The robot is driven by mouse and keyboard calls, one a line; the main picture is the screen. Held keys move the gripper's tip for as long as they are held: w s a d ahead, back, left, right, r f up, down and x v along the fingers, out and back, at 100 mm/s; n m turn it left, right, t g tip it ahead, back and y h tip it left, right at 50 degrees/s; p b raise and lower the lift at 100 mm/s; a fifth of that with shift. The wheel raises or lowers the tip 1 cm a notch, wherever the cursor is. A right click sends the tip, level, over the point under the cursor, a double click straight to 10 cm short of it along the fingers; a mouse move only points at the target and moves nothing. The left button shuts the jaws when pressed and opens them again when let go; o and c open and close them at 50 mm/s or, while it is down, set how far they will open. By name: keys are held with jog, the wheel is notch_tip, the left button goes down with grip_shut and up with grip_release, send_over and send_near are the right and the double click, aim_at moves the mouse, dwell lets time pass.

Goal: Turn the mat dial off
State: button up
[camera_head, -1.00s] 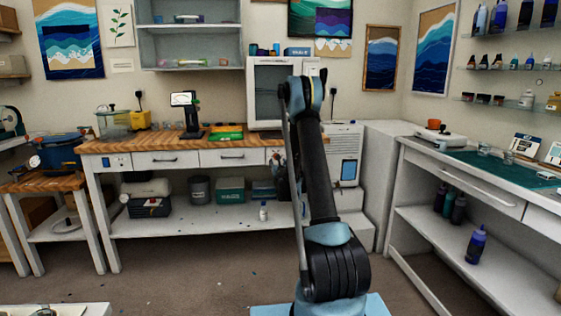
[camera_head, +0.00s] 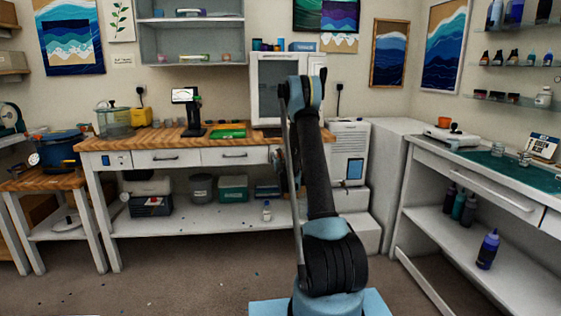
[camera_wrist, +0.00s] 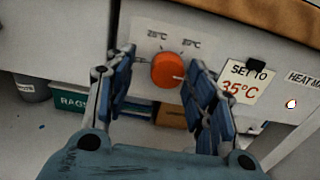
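An orange round dial (camera_wrist: 167,69) with a white mark at its lower right sits on the white bench front in the wrist view. My gripper (camera_wrist: 161,75) is open, with one blue-padded finger on each side of the dial. A gap shows between the left finger and the dial; I cannot tell if the right finger touches it. In the head view my arm hides the dial and most of my gripper.
A "SET TO 35°C" card (camera_wrist: 246,82) and a HEAT MAT label (camera_wrist: 304,78) with a lit lamp (camera_wrist: 291,104) are right of the dial. The wooden benchtop (camera_head: 160,138) overhangs above. Bins stand on the shelf below. The floor (camera_head: 190,275) before the bench is mostly clear.

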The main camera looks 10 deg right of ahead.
jog(key=shift+d, duration=0.1)
jog(key=c, duration=0.9)
